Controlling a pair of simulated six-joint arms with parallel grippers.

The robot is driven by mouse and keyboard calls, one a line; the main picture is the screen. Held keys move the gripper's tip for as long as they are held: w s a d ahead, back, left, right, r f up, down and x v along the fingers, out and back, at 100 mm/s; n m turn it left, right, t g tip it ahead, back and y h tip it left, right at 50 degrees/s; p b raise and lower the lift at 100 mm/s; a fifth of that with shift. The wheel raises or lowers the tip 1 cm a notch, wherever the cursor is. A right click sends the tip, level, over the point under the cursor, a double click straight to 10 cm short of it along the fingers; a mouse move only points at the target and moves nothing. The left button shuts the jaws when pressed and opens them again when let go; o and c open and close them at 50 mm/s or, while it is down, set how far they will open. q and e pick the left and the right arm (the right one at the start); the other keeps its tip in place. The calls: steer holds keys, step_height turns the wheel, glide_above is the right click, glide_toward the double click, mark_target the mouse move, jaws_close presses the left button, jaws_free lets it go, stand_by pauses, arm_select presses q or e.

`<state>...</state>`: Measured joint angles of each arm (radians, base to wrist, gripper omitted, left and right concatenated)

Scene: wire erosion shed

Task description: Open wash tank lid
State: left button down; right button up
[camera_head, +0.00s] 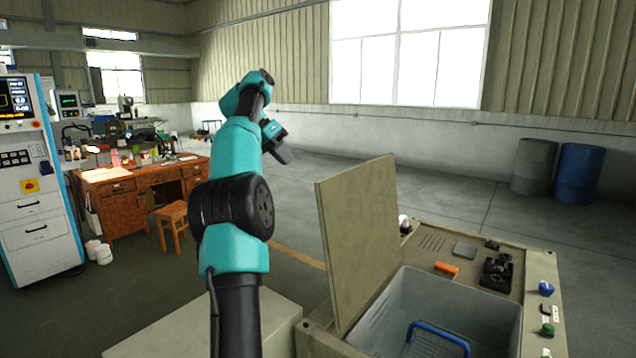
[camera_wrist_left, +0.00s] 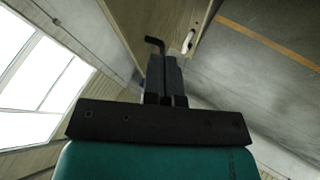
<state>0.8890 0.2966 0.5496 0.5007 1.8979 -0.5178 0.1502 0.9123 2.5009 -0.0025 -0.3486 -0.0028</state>
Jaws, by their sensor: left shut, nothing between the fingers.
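The wash tank lid (camera_head: 358,235) is a flat beige panel standing raised, near upright, along the left side of the wash tank. The grey tank (camera_head: 395,312) is open, and a blue-handled basket (camera_head: 438,335) shows inside it. My left gripper (camera_head: 283,150) is up in the air, left of and above the lid's top edge, apart from it in the head view. In the left wrist view its fingers (camera_wrist_left: 164,62) are shut together with nothing between them. A dark bent piece (camera_wrist_left: 153,43) shows just beyond the fingertips; whether they touch is unclear. My right gripper is out of view.
The tank's top panel carries an orange block (camera_head: 447,268), a black fixture (camera_head: 497,271), a blue knob (camera_head: 546,288) and a green button (camera_head: 548,329). A wooden desk (camera_head: 130,190), stool (camera_head: 172,215) and machine cabinet stand left. Barrels stand far right; the floor behind the tank is clear.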

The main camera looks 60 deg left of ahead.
arm_select(q)
steer(key=w+d+f, duration=0.6)
steer(key=shift+w+d+f, duration=0.2)
steer(key=shift+d, duration=0.2)
stand_by(0.3)
